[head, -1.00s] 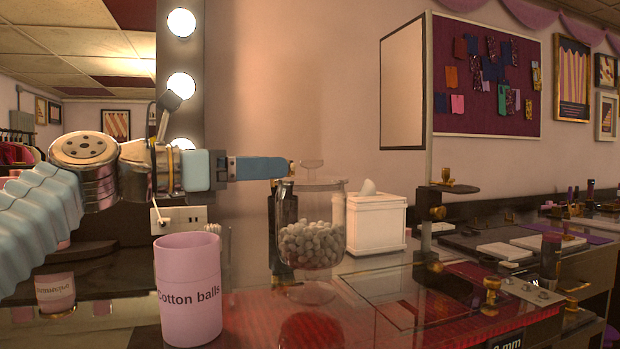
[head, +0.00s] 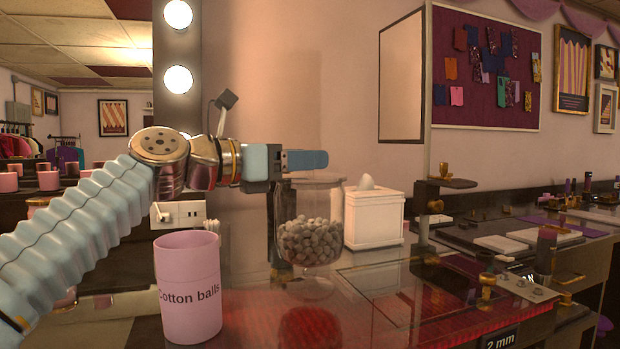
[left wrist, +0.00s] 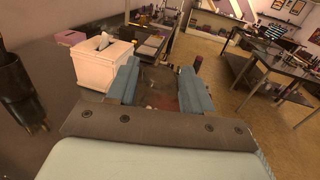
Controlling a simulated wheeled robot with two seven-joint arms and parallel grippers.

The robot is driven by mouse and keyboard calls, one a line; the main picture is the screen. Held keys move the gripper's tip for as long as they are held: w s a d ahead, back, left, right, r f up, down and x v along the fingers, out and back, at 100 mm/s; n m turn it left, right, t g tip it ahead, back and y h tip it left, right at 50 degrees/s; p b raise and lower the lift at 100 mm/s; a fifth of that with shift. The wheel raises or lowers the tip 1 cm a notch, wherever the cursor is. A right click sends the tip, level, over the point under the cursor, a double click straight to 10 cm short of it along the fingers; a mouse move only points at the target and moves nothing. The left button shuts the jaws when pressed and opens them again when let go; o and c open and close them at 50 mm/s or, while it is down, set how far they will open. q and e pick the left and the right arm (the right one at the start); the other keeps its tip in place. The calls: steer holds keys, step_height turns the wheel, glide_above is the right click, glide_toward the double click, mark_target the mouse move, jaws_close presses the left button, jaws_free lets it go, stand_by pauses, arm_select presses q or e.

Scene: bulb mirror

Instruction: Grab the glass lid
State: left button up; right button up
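A clear glass jar (head: 310,232) of whitish balls stands on the glossy counter in the head view. Its glass lid is hard to make out; the knob at its top is hidden behind my left gripper's finger. My left gripper (head: 306,160) is level just above the jar's top, its blue fingers pointing right. In the left wrist view the two fingers of the left gripper (left wrist: 160,88) stand apart, with a dim, see-through patch between them. I cannot tell whether they touch the lid. My right gripper is not in view.
A pink cup (head: 188,290) labelled "Cotton balls" stands in front, left of the jar. A white tissue box (head: 374,220) is close on the jar's right. A metal stand (head: 430,200) rises further right. A lit mirror frame (head: 178,120) stands behind my left arm.

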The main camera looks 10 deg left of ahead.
arm_select(q)
steer(key=c, duration=0.8)
